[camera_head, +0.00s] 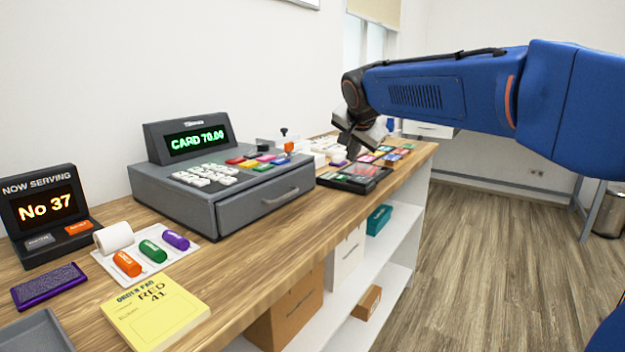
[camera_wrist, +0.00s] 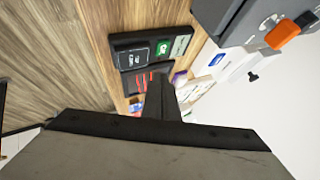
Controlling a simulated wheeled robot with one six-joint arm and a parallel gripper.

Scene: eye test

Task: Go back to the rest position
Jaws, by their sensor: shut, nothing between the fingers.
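My gripper (camera_head: 350,148) hangs from the end of my blue arm, over the far part of the wooden counter. It points down above the area by a black tray (camera_head: 357,184) that holds dark and red items. In the wrist view my gripper (camera_wrist: 159,82) shows as one dark narrow shape, shut and with nothing held. The gap between the fingertips and the tray is hard to judge.
A grey cash register (camera_head: 205,205) reading "CARD 70.00" stands left of my gripper. A "No 37" display (camera_head: 48,207), a yellow order pad (camera_head: 155,311) and colored cylinders (camera_head: 153,250) are nearer. Shelves (camera_head: 395,245) are below the counter.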

